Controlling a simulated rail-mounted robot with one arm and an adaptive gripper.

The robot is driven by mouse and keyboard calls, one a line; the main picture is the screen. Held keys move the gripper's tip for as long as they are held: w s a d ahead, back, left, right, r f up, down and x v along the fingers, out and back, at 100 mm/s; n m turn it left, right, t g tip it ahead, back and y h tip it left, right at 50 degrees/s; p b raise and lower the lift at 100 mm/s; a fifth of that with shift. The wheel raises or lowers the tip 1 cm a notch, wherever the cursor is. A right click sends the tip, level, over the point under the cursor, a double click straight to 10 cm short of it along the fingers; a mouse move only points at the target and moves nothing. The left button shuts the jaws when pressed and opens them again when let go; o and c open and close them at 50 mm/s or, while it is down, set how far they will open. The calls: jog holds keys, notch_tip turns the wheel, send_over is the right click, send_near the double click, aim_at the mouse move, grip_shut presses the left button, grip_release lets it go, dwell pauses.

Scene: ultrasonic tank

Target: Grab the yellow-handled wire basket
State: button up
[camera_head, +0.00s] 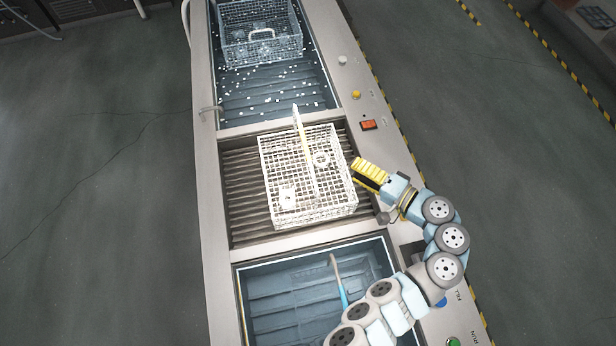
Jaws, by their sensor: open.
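A white wire basket (338,192) rests on the ribbed drain board in the middle section. Its handle (302,142) stands upright, looking pale yellow low down and nearly white at the top. A few small round parts show inside the basket. My gripper (357,173) is at the basket's right side, near its upper right edge, with yellow finger pads pointing left. It is open and holds nothing that I can see. I cannot tell whether it touches the basket wall.
A second wire basket (289,47) with a pale handle sits in the far tank, where white bits float. The near tank (290,290) has a blue-handled tool in it. Knobs and a red switch (368,124) line the right rim.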

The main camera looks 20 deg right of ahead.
jog(key=p, duration=0.2)
send_near(305, 140)
jog(key=f+x, duration=0.1)
jog(key=x, duration=0.4)
jog(key=shift+r+p+x, duration=0.15)
jog(key=shift+p+x, duration=0.25)
jog(key=shift+x, duration=0.7)
jog(key=shift+r+p+x, duration=0.1)
jog(key=shift+p+x, duration=0.3)
jog(key=shift+x, duration=0.65)
jog(key=shift+w+a+f, duration=0.15)
jog(key=shift+w+a, duration=0.1)
jog(key=shift+w, duration=0.1)
grip_shut()
